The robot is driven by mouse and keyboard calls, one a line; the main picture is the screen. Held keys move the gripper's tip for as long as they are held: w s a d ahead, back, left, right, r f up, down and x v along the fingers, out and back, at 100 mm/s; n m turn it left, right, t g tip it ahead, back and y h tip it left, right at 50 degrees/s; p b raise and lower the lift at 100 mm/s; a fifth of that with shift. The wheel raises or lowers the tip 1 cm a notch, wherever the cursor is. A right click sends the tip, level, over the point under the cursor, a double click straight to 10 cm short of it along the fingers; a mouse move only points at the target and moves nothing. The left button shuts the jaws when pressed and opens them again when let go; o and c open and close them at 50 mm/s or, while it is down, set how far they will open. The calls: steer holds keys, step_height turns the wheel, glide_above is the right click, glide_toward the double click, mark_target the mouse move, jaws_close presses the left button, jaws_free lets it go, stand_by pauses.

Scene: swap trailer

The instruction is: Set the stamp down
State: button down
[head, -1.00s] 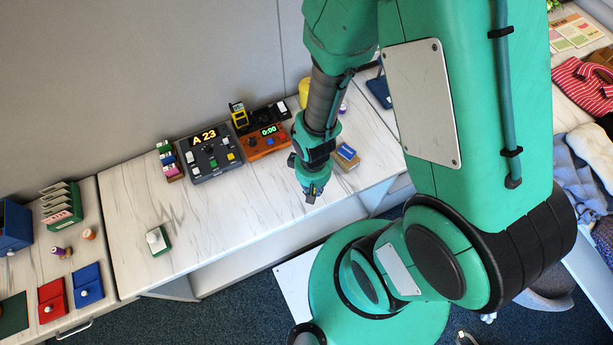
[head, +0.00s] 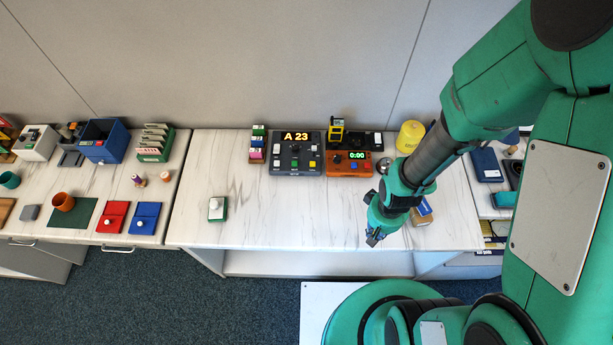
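My gripper (head: 374,238) points down over the front edge of the middle counter (head: 300,220), left of a small cardboard box (head: 422,214). Its fingertips are small and dark here; I cannot tell whether they are open or shut, or whether they hold a stamp. On the left counter stand a small purple and tan stamp-like piece (head: 137,181) and a small orange-brown knob-like piece (head: 165,177).
A grey console showing A 23 (head: 297,153) and an orange timer (head: 348,163) stand at the back. A green block with a white knob (head: 217,208) sits at the middle counter's left. A blue bin (head: 104,142) and card rack (head: 154,145) stand further left. The middle counter's front is mostly clear.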

steer(key=shift+w, duration=0.1)
steer(key=shift+w+a+r, duration=0.1)
steer(key=shift+w+a, duration=0.3)
steer(key=shift+w, duration=0.1)
steer(key=w+a+n+p, duration=0.1)
steer(key=w+a+n, duration=0.1)
steer(key=w+a, duration=0.65)
steer(key=w+a+n+p, duration=0.25)
steer(key=w+a, duration=0.25)
steer(key=a, duration=0.7)
steer(key=a+n+p, duration=0.1)
steer(key=a+n, duration=0.3)
steer(key=a, duration=2.3)
steer(key=shift+a+n, duration=0.25)
steer(key=shift+n, duration=0.1)
steer(key=shift+w+a, duration=0.1)
steer(key=shift+w, duration=0.05)
steer(key=w+a, duration=0.3)
steer(key=w+a+f, duration=0.1)
steer(key=w+a, duration=0.7)
steer(key=shift+a+f, duration=0.15)
steer(key=shift+f, duration=0.1)
